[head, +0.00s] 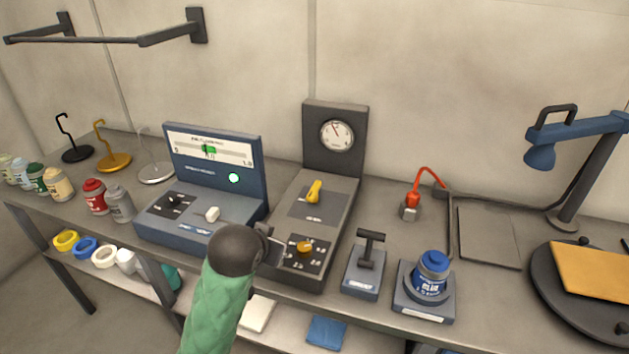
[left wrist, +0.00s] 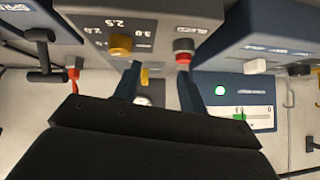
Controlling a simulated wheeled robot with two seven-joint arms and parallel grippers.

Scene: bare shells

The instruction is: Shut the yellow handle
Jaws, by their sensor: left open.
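The yellow handle (head: 314,190) is a small lever on the upper plate of the grey console (head: 335,230), below the round gauge. It points up toward the gauge, leaning slightly right. My left gripper (head: 271,246) is at the console's front left edge, left of and nearer than the handle, apart from it. In the left wrist view the left gripper (left wrist: 158,82) is open and empty. A bit of the yellow handle (left wrist: 145,77) shows beyond its fingers in that view. My right gripper is in neither view.
An orange knob (head: 304,247) sits on the console's front plate, close to my left gripper. It also shows in the wrist view with a red button (left wrist: 183,56). A blue console (head: 205,222) stands left. A black T-lever (head: 370,250) and blue can (head: 432,270) stand right.

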